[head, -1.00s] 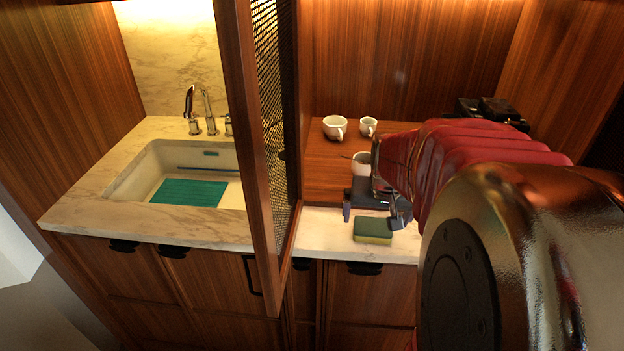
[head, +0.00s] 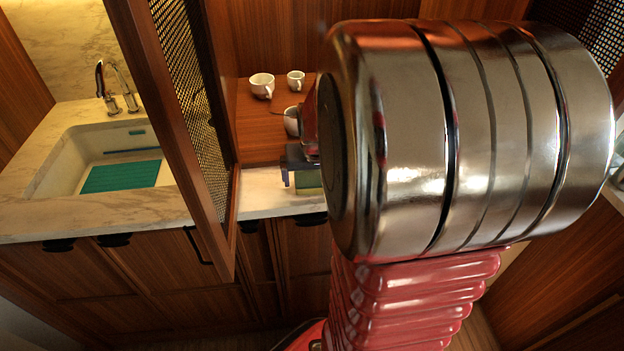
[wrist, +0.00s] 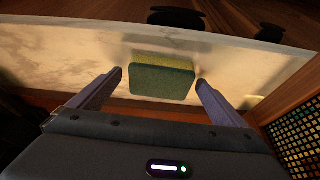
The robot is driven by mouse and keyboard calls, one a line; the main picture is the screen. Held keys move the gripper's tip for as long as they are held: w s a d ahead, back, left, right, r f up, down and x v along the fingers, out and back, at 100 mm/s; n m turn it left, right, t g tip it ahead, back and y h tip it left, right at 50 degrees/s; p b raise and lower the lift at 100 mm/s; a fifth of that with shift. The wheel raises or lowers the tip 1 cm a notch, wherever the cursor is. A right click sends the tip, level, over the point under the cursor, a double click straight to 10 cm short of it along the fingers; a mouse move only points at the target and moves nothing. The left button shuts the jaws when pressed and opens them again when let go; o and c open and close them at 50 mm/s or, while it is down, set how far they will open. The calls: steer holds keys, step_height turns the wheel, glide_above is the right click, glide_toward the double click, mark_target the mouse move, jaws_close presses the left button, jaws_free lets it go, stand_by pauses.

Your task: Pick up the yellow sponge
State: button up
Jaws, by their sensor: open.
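The yellow sponge (wrist: 162,82) with a green scouring side lies on the marble counter in the wrist view. My gripper (wrist: 160,77) is open, with one finger on each side of the sponge and a gap between each finger and it. The fingertips reach about level with the sponge in the picture. In the head view the sponge (head: 307,182) shows only in part beside my gripper (head: 292,170), and my arm hides the rest. I cannot tell how high the fingers are above the counter.
White cups (head: 262,85) stand on the wooden shelf behind. An open mesh door (head: 190,85) stands left of my gripper, with the sink (head: 70,170) beyond it. The counter's front edge and dark handles (wrist: 178,19) lie just past the sponge in the wrist view.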

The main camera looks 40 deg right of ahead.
steer(key=shift+c, duration=0.7)
steer(key=c, duration=1)
steer(key=shift+o, duration=0.2)
steer(key=shift+r, duration=0.1)
step_height(320, 180, up, 28)
steer(key=o, duration=0.4)
steer(key=shift+c, duration=0.2)
steer(key=c, duration=0.3)
